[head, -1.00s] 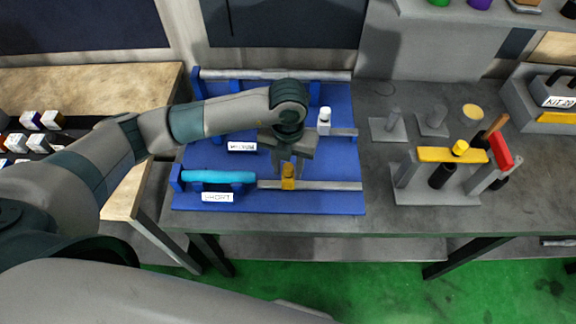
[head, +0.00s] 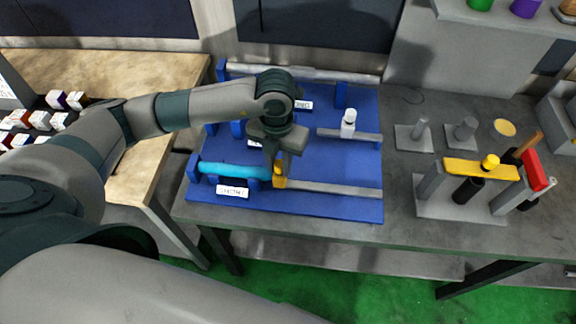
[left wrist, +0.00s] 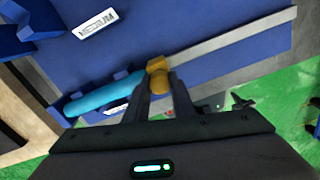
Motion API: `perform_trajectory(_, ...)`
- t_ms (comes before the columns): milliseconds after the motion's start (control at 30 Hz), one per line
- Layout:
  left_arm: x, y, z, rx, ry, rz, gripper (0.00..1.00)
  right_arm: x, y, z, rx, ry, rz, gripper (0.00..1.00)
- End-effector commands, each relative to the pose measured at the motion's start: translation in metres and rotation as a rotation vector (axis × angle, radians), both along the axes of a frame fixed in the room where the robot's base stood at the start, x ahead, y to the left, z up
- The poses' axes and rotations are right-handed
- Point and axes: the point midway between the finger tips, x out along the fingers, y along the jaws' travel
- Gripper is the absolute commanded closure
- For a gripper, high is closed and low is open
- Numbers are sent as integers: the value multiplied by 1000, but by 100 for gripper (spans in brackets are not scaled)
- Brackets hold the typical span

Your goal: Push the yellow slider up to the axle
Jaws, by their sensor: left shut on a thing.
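The yellow slider (head: 280,177) sits at the left end of the front grey rail (head: 335,189) on the blue board (head: 310,213). The cyan axle (head: 232,170) lies in blue holders behind the "SHORT" label (head: 232,191). My left gripper (head: 275,172) reaches down at the slider. In the left wrist view its fingers (left wrist: 162,88) are at the slider's yellow knob (left wrist: 159,81) and close on it. The slider block (left wrist: 156,64) shows right beside the end of the cyan axle (left wrist: 105,96); whether they touch is hard to tell. My right gripper is not seen.
A white slider (head: 348,122) stands on the rail behind, with a long grey axle (head: 300,73) at the board's back. To the right stand a yellow-topped fixture (head: 480,169) and grey posts (head: 421,130). The board's right side is clear.

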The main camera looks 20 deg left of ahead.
Motion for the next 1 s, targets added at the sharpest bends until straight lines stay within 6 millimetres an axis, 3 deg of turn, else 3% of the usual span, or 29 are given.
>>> perform_trajectory(167, 1, 3, 1, 8, 0, 4, 100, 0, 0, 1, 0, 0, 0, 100)
perform_trajectory(200, 1, 3, 1, 8, 0, 4, 73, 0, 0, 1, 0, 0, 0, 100)
perform_trajectory(267, 1, 3, 1, 8, 0, 4, 59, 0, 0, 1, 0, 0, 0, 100)
perform_trajectory(733, 1, 1, 5, 4, 0, 2, 59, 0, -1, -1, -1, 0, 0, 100)
perform_trajectory(1000, 1, 1, 35, 2, -4, 1, 59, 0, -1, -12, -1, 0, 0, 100)
